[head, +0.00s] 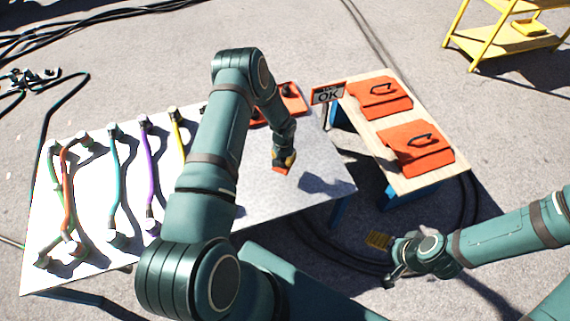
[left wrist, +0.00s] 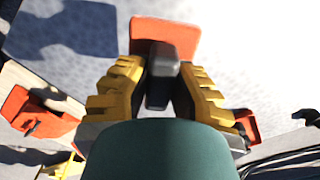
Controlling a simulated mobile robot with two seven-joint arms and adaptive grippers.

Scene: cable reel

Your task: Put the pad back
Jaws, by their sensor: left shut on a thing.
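The pad is an orange block with a dark grey handle. In the left wrist view the pad (left wrist: 165,35) hangs beyond my yellow-padded fingers, its handle between them. My left gripper (head: 284,160) is shut on that handle. In the head view only a little of the pad (head: 280,169) shows below the fingertips, above the bare right part of the white table (head: 255,200). An orange holder (head: 294,104) with dark knobs stands at the table's back edge, partly hidden by my left arm. My right gripper (head: 379,240) is off the table at lower right; its finger opening is unclear.
Several coloured cables (head: 148,170) lie on the table's left half. A wooden bench (head: 365,120) on the right carries two orange cases (head: 416,148). A yellow cart (head: 505,40) is far back. Black cable lies on the ground.

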